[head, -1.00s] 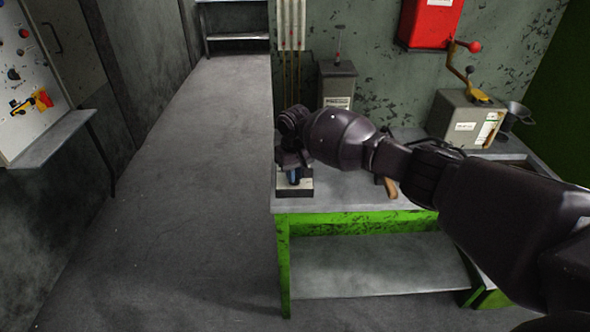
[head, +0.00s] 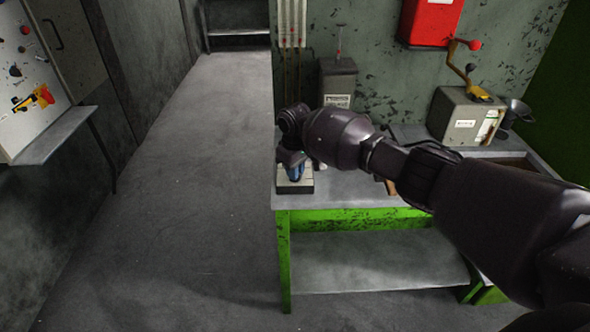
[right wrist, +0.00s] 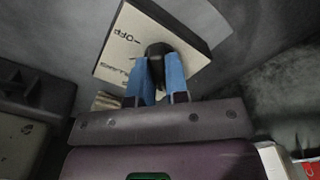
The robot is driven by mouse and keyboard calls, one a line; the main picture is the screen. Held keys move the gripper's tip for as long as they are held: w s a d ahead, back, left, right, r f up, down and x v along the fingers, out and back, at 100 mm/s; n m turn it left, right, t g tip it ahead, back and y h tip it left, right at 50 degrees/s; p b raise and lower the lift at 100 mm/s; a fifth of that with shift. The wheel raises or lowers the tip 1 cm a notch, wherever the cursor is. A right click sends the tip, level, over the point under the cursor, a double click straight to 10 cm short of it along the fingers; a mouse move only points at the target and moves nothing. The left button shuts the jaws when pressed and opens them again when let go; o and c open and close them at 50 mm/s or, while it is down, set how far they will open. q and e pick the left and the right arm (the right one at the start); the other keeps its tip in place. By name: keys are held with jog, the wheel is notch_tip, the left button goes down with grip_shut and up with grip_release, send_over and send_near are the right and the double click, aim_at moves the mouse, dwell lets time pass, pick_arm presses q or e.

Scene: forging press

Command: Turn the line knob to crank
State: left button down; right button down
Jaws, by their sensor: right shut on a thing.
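The line knob (right wrist: 156,49) is a small black knob on a pale box with dark sides. In the right wrist view the box face (right wrist: 122,50) carries printed lettering, with "OFF" readable to the left of the knob. My right gripper (right wrist: 156,76) has its two blue fingers closed on the knob's sides. In the head view the box (head: 296,188) sits at the left front of the bench, with my right gripper (head: 294,171) over it. The fingers hide part of the knob, and I cannot read its setting. My left gripper is not in view.
The green-framed bench (head: 350,200) also holds a grey box with a crank (head: 465,118) at the back right. A dark grey case (head: 338,85) stands behind my arm. A panel with a yellow and red switch (head: 35,99) is at far left. The floor between is clear.

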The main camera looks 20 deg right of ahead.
jog(key=c, duration=1.1)
grip_release()
jog(key=shift+r, duration=0.1)
notch_tip(320, 180, up, 11)
jog(key=shift+f+p, duration=0.15)
jog(key=shift+p, duration=0.25)
